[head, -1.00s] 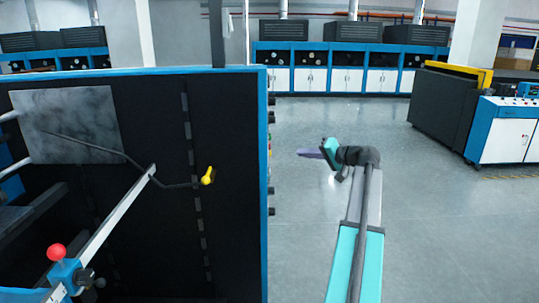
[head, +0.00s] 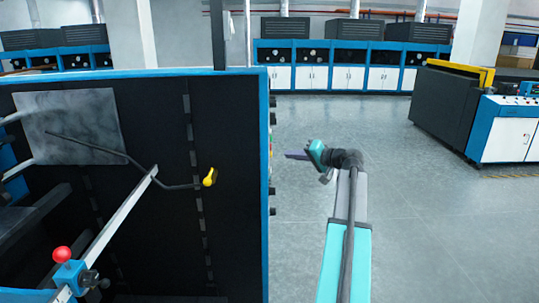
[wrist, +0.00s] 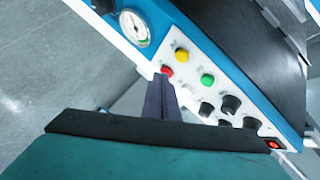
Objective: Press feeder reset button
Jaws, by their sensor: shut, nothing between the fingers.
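A white control panel with a blue edge fills the upper right of the wrist view. It carries a yellow button (wrist: 181,55), a red button (wrist: 167,70) and a green button (wrist: 208,79). Their labels are too small to read, so I cannot tell which one is the feeder reset. My gripper (wrist: 162,82) is shut and empty, its dark fingertips just below the red button in the picture. I cannot tell whether they touch the panel. In the head view my gripper (head: 292,154) is just right of the machine's blue edge, and the panel face shows only edge-on.
Several black knobs (wrist: 230,104), a round gauge (wrist: 134,28) and a red rocker switch (wrist: 273,144) share the panel. The machine's black side (head: 150,220) fills the left of the head view, with a yellow handle (head: 210,177). Grey floor (head: 430,230) is open to the right.

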